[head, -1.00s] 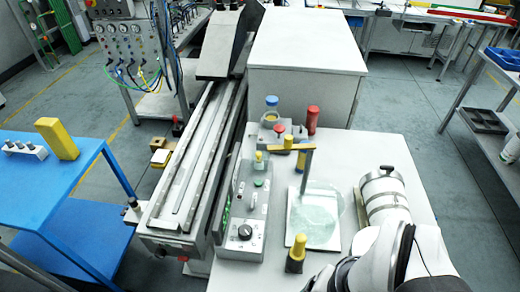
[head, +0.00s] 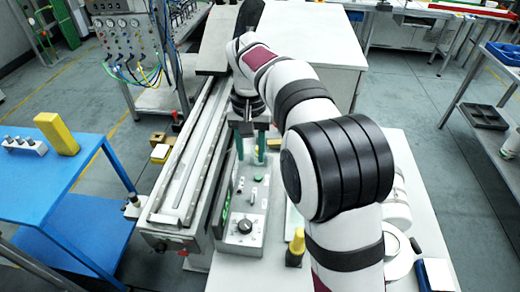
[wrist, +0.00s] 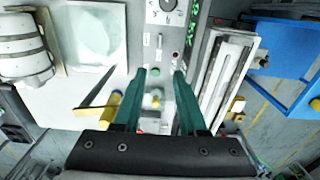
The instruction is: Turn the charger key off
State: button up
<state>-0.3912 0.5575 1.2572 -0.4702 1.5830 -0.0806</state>
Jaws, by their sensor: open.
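The charger panel (head: 240,226) is a grey box with a black dial (head: 245,226), small switches and a green button (head: 258,178). In the wrist view a small yellow and white piece (wrist: 155,101), which looks like the key, sits on the panel beyond the green button (wrist: 155,72). My gripper (head: 250,148) is above the far part of the panel, pointing down, with green fingers apart and nothing held. In the wrist view the fingers (wrist: 160,74) show on either side of the yellow piece, apart from it. In the head view my gripper hides the piece; its turned position cannot be told.
A long grey rail (head: 185,185) runs left of the panel. A yellow-topped black post (head: 296,247) stands at the front right. In the wrist view a glass plate (wrist: 92,38), a white cylinder (wrist: 24,45) and a yellow cylinder (wrist: 112,103) lie beside the panel.

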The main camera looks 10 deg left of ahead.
aim_at(253, 195)
notch_tip(253, 195, down, 15)
jog(key=shift+f, duration=0.1)
grip_shut()
dwell(0.4)
